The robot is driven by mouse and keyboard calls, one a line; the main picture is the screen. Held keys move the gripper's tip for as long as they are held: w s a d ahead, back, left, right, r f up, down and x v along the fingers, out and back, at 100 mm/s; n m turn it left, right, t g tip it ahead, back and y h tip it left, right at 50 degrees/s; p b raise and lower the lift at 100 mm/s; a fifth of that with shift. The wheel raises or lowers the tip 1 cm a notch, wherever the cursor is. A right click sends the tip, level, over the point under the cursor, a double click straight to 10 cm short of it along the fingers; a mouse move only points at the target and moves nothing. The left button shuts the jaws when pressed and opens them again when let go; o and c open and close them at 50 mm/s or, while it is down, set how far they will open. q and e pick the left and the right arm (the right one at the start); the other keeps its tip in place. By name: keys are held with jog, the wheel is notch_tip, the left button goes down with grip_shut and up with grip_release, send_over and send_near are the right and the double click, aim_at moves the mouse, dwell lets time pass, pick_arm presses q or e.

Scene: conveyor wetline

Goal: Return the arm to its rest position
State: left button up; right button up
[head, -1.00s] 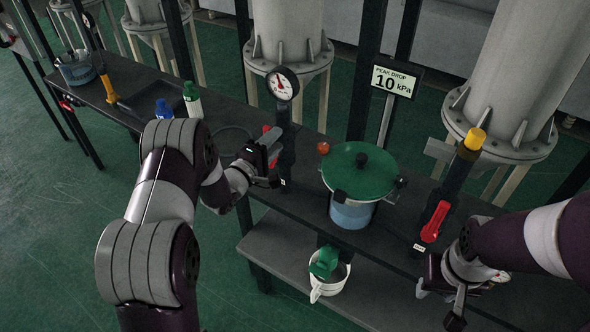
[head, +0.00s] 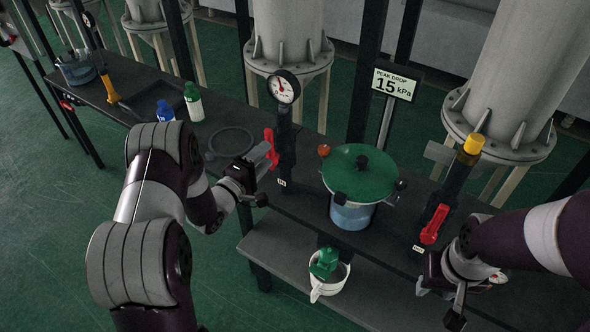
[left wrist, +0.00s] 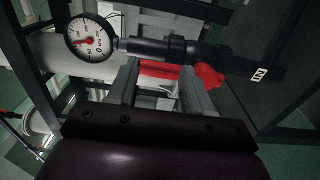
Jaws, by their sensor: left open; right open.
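My left gripper (head: 262,158) is open near the red valve lever (head: 270,146) on the dark pipe below the round gauge (head: 283,86). In the left wrist view the two fingers (left wrist: 158,88) stand apart, with the red lever (left wrist: 205,78) just beyond and partly between them. I cannot tell whether they touch it. The gauge also shows in the left wrist view (left wrist: 88,37). My right gripper (head: 440,290) is low at the right, near the bench edge; its fingers show poorly.
A glass vessel with a green lid (head: 358,172) stands mid-bench. A second red lever (head: 434,224) is right of it. A display (head: 396,84) reads 15 kPa. A white jug (head: 331,277) with a green valve above it is on the lower shelf. Blue-capped (head: 165,110) and green-capped (head: 193,101) bottles stand left.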

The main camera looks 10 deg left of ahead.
pick_arm(q)
jog(key=shift+v, duration=1.05)
jog(key=shift+d, duration=0.1)
